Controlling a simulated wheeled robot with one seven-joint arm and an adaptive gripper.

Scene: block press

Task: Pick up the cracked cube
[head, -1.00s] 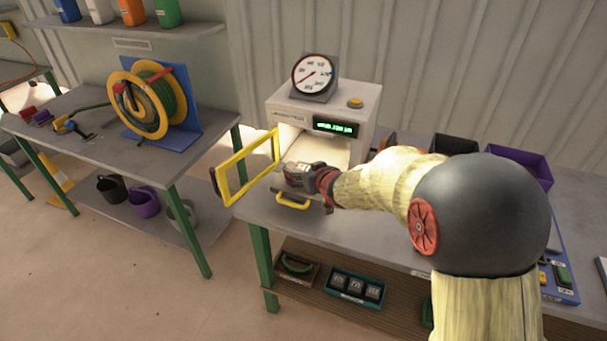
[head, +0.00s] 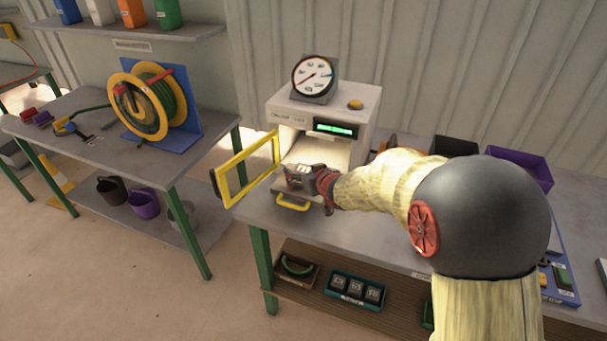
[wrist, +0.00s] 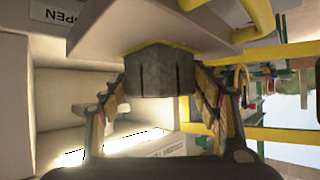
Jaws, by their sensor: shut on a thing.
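A grey cube (wrist: 160,72) with a dark line down its face sits between the two fingers of my gripper (wrist: 163,85) in the wrist view. My gripper is shut on it, with a finger at each side. In the head view my gripper (head: 312,180) is in front of the press (head: 323,110), above its pulled-out tray with a yellow handle (head: 293,206). The cube is small and partly hidden by the fingers there. I cannot tell whether it touches the tray.
The yellow-framed press door (head: 248,170) stands open at the left of the press. A dial gauge (head: 315,75) sits on top. A teal tray (head: 355,289) with several dark cubes is on the lower shelf. Bins stand on the right of the bench.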

